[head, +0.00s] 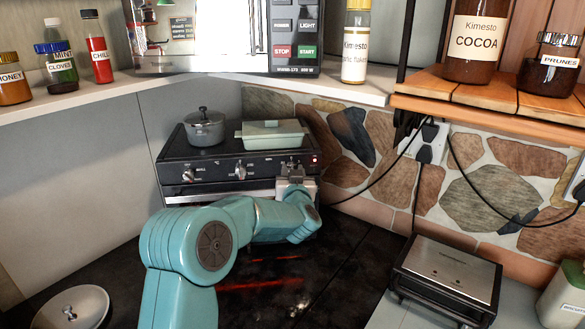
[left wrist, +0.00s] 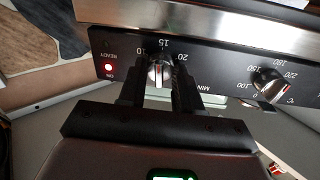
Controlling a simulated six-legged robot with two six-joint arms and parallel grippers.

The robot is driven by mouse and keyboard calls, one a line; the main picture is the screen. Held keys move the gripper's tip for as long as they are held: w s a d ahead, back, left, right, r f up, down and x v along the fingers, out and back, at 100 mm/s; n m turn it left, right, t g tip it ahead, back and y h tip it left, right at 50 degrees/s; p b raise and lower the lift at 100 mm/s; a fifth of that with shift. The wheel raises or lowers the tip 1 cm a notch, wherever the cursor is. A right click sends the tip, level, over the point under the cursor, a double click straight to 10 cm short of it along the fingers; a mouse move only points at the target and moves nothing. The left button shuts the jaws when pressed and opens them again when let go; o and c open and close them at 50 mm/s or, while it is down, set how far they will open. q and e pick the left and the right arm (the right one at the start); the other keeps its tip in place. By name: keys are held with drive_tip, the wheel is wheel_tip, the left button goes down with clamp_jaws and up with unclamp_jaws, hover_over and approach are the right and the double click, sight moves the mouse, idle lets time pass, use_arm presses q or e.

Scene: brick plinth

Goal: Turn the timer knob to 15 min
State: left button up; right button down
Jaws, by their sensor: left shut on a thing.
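The timer knob (left wrist: 158,72) is a small silver knob on the black front panel of the small oven (head: 223,177). In the left wrist view the scale numbers 10, 15 and 20 show around it, and its ridge seems to point near 15, though the fingers hide part of the scale. My left gripper (head: 293,183) is at the right end of the oven panel in the head view. In the left wrist view its fingers (left wrist: 158,82) stand on both sides of the knob, shut on it. My right gripper is not in view.
A temperature knob (left wrist: 269,84) sits beside the timer; a red light (left wrist: 108,68) glows near it. A grey pot (head: 205,127) and a pale green lidded dish (head: 272,135) stand on the oven. A sandwich press (head: 449,277) is at right, with black cables along the stone wall.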

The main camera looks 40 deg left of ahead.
use_arm(q)
drive_tip(key=shift+m+p, duration=0.3)
drive_tip(key=shift+m, duration=0.2)
idle(0.3)
drive_tip(key=o, duration=1)
drive_tip(key=shift+o, duration=0.2)
drive_tip(key=b+v, duration=0.5)
drive_tip(key=v, duration=1.1)
